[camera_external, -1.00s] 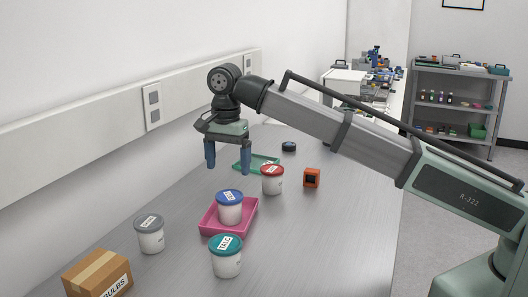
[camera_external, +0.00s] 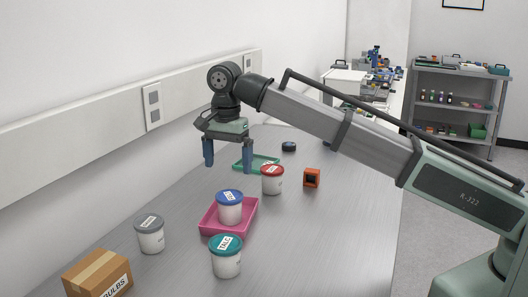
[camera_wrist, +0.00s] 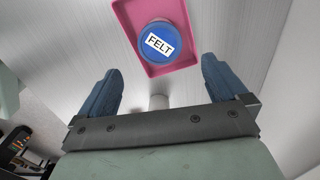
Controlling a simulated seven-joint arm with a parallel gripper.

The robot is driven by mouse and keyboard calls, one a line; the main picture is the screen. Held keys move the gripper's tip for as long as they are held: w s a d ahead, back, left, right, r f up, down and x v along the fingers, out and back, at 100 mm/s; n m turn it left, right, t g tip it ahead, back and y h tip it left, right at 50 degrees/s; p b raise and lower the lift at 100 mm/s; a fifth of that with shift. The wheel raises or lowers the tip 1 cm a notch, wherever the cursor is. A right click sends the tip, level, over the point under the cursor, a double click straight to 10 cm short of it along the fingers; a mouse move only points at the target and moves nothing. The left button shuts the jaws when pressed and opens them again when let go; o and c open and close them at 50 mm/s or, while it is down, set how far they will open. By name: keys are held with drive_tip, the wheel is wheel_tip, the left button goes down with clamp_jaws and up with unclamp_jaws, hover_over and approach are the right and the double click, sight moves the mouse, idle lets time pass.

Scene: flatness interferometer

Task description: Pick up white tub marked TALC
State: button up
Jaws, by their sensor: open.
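The white tub with a teal lid (camera_external: 226,262) stands upright on the table near the front, in front of the pink tray; its lid label appears to read TALC. My gripper (camera_external: 228,168) is open and empty, pointing down above the table, behind and well above this tub. In the wrist view my gripper's two blue fingers (camera_wrist: 165,85) are apart with nothing gripped. I cannot make out the TALC tub in the wrist view.
A blue-lidded tub marked FELT (camera_external: 229,208) stands in the pink tray (camera_external: 211,228). Nearby are a red-lidded tub (camera_external: 272,181), grey-lidded tub (camera_external: 150,238), cardboard box (camera_external: 98,275), green tray (camera_external: 262,160) and orange block (camera_external: 312,178). The right side of the table is clear.

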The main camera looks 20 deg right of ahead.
wheel_tip(320, 180, up, 5)
drive_tip(key=n+y, duration=1.3)
drive_tip(key=n, duration=1.4)
hover_over(228, 242)
drive_tip(key=d, duration=0.5)
drive_tip(key=f, duration=1.3)
drive_tip(key=shift+a, duration=0.2)
drive_tip(key=shift+x, duration=3.85)
drive_tip(key=shift+d, duration=0.1)
drive_tip(key=c, duration=1.1)
